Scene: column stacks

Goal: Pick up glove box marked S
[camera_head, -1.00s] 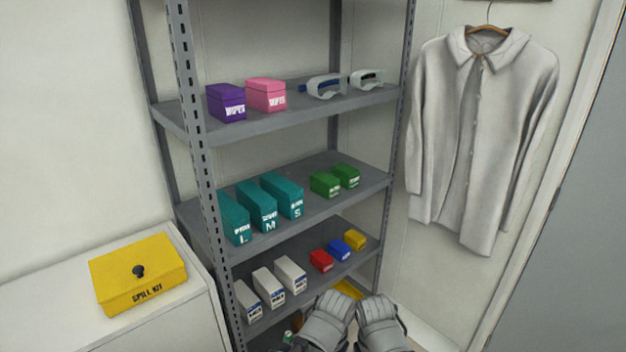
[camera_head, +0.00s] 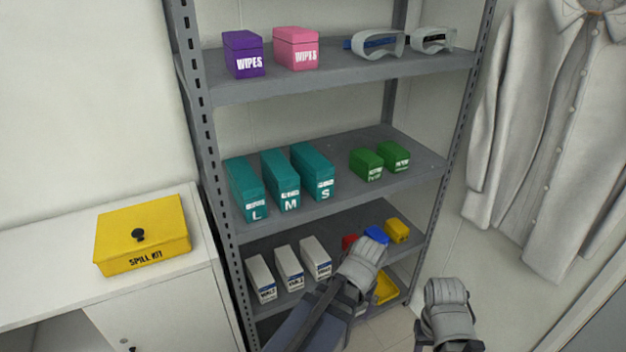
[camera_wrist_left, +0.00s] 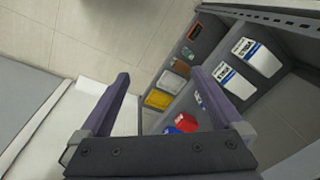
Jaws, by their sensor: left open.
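The teal glove box marked S (camera_head: 313,172) stands upright on the middle shelf. It is the rightmost of three teal boxes, beside the boxes marked M (camera_head: 281,181) and L (camera_head: 246,190). My left gripper (camera_head: 367,258) is in front of the lower shelf, below and right of the S box and apart from it. In the left wrist view its two fingers (camera_wrist_left: 163,86) are spread with nothing between them. My right gripper (camera_head: 447,298) is lower right, away from the shelves; its finger gap cannot be made out. The S box does not show in the wrist view.
Two green boxes (camera_head: 379,162) stand right of the S box, with bare shelf around them. White boxes (camera_head: 289,267) and small coloured boxes (camera_head: 397,230) stand on the shelf below. A grey upright (camera_head: 205,150) borders the left side. A yellow spill kit (camera_head: 142,237) sits on the left cabinet.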

